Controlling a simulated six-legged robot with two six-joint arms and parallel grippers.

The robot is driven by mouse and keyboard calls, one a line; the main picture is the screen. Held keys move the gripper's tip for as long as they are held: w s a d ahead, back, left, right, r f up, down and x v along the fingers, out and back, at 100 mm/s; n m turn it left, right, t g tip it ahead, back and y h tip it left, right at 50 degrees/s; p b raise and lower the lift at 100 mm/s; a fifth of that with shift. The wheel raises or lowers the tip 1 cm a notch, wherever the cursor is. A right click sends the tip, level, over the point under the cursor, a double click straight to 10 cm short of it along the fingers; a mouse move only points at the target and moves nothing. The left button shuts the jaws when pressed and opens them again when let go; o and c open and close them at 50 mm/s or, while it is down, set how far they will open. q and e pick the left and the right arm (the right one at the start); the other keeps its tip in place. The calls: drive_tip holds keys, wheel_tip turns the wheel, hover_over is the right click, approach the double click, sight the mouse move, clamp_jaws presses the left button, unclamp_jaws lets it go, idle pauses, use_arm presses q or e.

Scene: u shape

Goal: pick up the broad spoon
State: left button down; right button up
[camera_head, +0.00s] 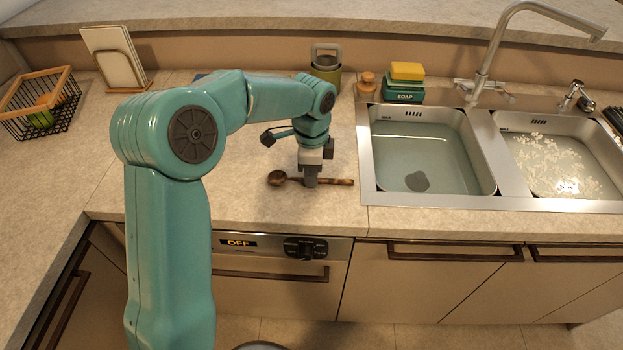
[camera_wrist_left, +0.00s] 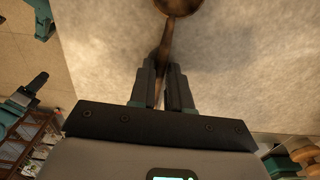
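The broad spoon (camera_head: 276,178) is dark brown wood and lies on the counter in front of the low wall, its round bowl to the left and its handle to the right. My left gripper (camera_head: 311,182) points down at the middle of its handle. In the left wrist view the two fingers (camera_wrist_left: 161,82) are close together, one on each side of the handle, and appear shut on it. The spoon's bowl (camera_wrist_left: 178,5) is cut off at the top edge there. The spoon seems to rest at counter level. My right gripper is not in view.
A double sink (camera_head: 430,202) with water lies to the right. A soap box (camera_head: 403,94) with a yellow sponge and a wooden-topped item (camera_head: 367,82) stand behind it. A wire basket (camera_head: 42,103) and a board rack (camera_head: 116,60) are at left.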

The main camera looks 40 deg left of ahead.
use_arm(q)
drive_tip(key=shift+r, duration=0.1)
wheel_tip(320, 180, up, 20)
drive_tip(key=p, duration=0.2)
drive_tip(key=shift+p, duration=0.35)
idle(0.6)
